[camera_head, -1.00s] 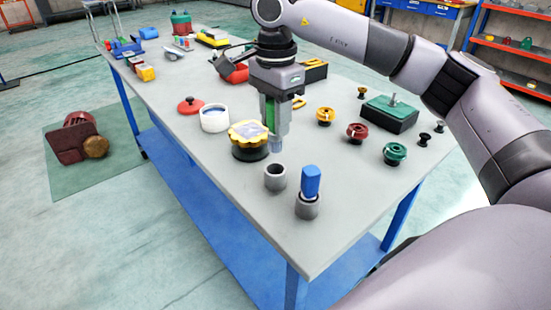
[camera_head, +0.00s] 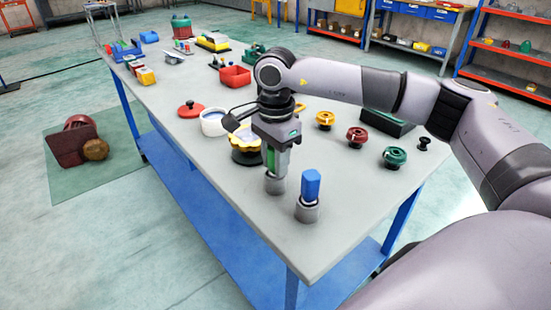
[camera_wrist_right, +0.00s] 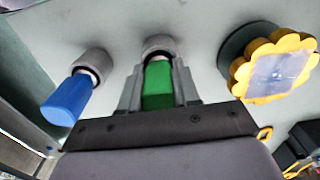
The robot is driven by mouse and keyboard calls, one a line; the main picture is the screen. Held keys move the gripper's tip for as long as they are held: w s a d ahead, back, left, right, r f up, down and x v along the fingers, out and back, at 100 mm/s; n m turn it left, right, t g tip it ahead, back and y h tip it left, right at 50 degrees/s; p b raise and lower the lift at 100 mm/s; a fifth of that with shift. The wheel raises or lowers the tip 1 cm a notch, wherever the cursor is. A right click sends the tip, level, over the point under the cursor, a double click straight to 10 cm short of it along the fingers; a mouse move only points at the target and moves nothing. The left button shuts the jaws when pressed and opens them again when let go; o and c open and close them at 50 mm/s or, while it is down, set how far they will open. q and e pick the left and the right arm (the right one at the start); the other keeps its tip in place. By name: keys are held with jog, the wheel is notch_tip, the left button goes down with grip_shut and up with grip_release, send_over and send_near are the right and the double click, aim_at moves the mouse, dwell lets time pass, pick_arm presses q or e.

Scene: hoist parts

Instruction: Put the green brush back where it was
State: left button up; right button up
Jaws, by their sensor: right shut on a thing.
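My right gripper (camera_head: 273,168) is shut on the green brush (camera_head: 271,157), above the table's near end. The green handle also shows between the fingers in the right wrist view (camera_wrist_right: 158,85). The brush points down at a grey cup holder (camera_head: 275,186), and its lower end is at or inside the mouth of that holder (camera_wrist_right: 159,44). The fingers hide how deep it sits. A blue brush (camera_head: 311,184) stands upright in a second grey holder (camera_head: 307,212) just to the right. My left gripper is not in view.
A yellow scalloped knob (camera_head: 247,154) on a dark base is close behind the gripper. A white tub (camera_head: 213,123) and a red lid (camera_head: 191,109) lie farther left. Yellow, red and green (camera_head: 395,156) valve knobs stand on the right. The table's front corner is bare.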

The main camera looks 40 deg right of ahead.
jog(key=o, duration=1.1)
jog(key=shift+f, duration=0.1)
jog(key=shift+c, duration=0.2)
jog(key=shift+r, duration=0.2)
notch_tip(320, 180, up, 12)
jog(key=shift+f, duration=0.1)
